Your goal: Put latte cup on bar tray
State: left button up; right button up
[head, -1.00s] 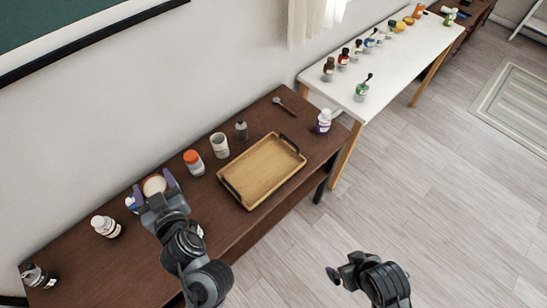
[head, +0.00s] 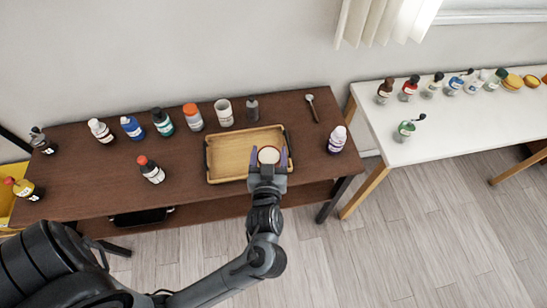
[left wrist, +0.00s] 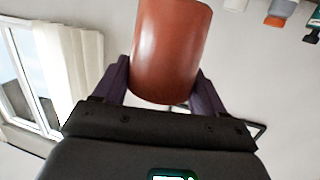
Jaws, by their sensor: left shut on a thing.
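The latte cup (head: 268,155) has a pale round top in the head view. In the left wrist view its reddish-brown side (left wrist: 172,50) shows between my fingers. My left gripper (head: 269,160) is shut on the cup, one purple finger on each side. The bar tray (head: 226,158) is light wood with dark handles and lies on the dark brown table. The cup is over the right front part of the tray in the head view; I cannot tell whether it touches the tray. My right gripper is not in view.
A white cup (head: 224,113) and an orange-capped bottle (head: 193,118) stand behind the tray, with several more bottles to the left. A spoon (head: 312,108) and a purple-white bottle (head: 337,140) are right of the tray. The tray's left part is bare.

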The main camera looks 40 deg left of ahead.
pick_arm(q)
jog(key=a+f, duration=0.1)
jog(key=a+f+b, duration=0.1)
jog(key=f, duration=0.1)
jog(key=shift+f, duration=0.1)
jog(key=shift+w+a+f+b, duration=0.55)
jog(key=shift+w+a+f, duration=0.3)
jog(key=shift+w+f, duration=0.7)
jog(key=shift+w+a+f+b, duration=0.55)
jog(key=shift+w+a+f, duration=0.3)
jog(key=shift+w+f, duration=0.65)
jog(key=shift+w+a+f+b, duration=0.55)
jog(key=shift+w+a+f, duration=0.5)
jog(key=shift+f, duration=0.8)
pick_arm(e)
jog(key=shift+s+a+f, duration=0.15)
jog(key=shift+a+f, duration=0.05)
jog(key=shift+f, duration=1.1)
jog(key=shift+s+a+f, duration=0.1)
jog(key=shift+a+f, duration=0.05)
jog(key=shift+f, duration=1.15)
pick_arm(q)
jog(key=shift+w+d+f, duration=0.1)
jog(key=shift+w+d, duration=0.1)
jog(key=o, duration=1.1)
jog(key=shift+c, duration=0.2)
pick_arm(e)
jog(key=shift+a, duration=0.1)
